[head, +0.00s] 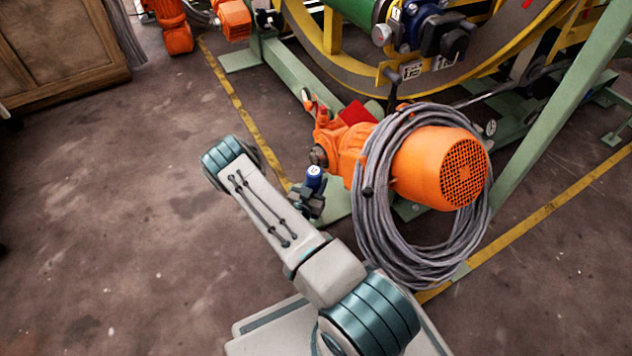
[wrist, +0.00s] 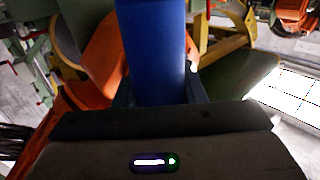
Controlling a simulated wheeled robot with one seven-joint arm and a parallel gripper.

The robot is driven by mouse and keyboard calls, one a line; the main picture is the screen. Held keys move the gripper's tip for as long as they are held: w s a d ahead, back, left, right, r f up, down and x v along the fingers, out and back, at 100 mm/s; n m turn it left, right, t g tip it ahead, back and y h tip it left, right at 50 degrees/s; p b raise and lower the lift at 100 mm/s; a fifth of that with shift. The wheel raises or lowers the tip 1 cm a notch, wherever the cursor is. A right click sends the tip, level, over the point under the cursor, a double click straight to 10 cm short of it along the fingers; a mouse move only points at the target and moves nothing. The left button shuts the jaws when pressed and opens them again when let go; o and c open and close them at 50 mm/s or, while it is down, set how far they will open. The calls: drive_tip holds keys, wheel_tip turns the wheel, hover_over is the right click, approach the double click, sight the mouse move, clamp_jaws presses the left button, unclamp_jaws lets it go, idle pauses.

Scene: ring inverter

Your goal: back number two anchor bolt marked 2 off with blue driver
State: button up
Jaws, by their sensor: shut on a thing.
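The blue driver (head: 314,178) stands up out of my gripper (head: 309,198), left of the orange motor, with a pale mark on its top end. In the wrist view the driver's blue body (wrist: 154,45) fills the middle of the picture. My gripper (wrist: 159,98) is shut on it there, with a jaw on each side. The driver's working end is not clear in either view. I cannot make out an anchor bolt marked 2; the area around the motor's foot is partly hidden by the motor, cable and my arm.
The orange motor (head: 440,168) with a grey cable coil (head: 373,215) stands close right of my gripper. A green frame (head: 305,70) and yellow ring (head: 345,68) rise behind. A wooden cabinet (head: 62,45) stands far left. The floor (head: 110,210) at left is clear.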

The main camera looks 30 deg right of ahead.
sight(316, 175)
drive_tip(key=shift+f, duration=1)
idle(1.8)
drive_tip(key=shift+r, duration=0.15)
idle(0.3)
drive_tip(key=shift+r+p, duration=1.7)
drive_tip(key=shift+r, duration=0.9)
